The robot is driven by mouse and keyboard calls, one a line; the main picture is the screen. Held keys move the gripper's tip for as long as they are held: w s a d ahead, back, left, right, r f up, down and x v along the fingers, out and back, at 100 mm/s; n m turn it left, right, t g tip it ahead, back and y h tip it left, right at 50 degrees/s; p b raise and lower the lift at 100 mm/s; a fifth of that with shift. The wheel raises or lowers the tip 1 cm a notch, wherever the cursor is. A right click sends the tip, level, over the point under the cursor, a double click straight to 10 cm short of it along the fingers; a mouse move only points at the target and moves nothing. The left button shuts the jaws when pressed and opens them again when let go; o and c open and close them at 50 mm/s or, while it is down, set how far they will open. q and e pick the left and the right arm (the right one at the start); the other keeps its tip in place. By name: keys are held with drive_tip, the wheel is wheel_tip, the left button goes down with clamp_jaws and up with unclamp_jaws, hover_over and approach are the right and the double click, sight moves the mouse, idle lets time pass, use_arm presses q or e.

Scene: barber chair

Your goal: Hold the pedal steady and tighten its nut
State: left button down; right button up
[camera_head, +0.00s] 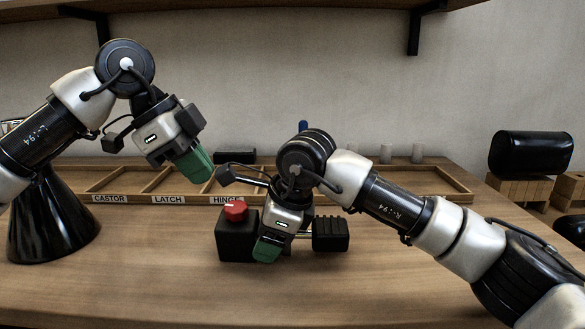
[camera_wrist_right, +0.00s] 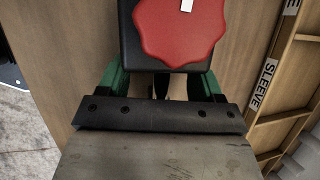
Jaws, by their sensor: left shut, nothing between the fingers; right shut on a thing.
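The pedal's black block (camera_head: 238,245) stands on the table at centre, with a red lobed nut (camera_head: 235,210) on its top. The red nut (camera_wrist_right: 180,28), with a white mark, and the black block's near end (camera_wrist_right: 150,62) show in the right wrist view. A ribbed black pad (camera_head: 330,233) sits to the right, behind my right gripper. My left gripper (camera_head: 197,168) is shut and empty, in the air above and left of the nut.
A wooden tray (camera_head: 120,184) with labelled compartments, CASTOR, LATCH and HINGE among them, lies behind. A black roll-shaped cushion (camera_head: 530,153) rests on wooden blocks (camera_head: 519,188) at right. A black cone (camera_head: 55,222) stands at left. The front table is clear.

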sight(237, 212)
drive_tip(key=shift+f, duration=0.1)
use_arm(q)
drive_tip(key=w+d+f+m+g+y, duration=0.1)
drive_tip(key=w+f+m+g, duration=0.1)
drive_tip(key=f+m, duration=0.3)
drive_tip(key=shift+w+d+f+m+g, duration=0.2)
drive_tip(key=shift+w+f+m+g, duration=0.1)
drive_tip(key=shift+w+m, duration=0.25)
drive_tip(key=shift+d+f, duration=0.1)
idle(0.8)
drive_tip(key=shift+s+f, duration=0.1)
drive_tip(key=shift+s, duration=0.05)
idle(0.6)
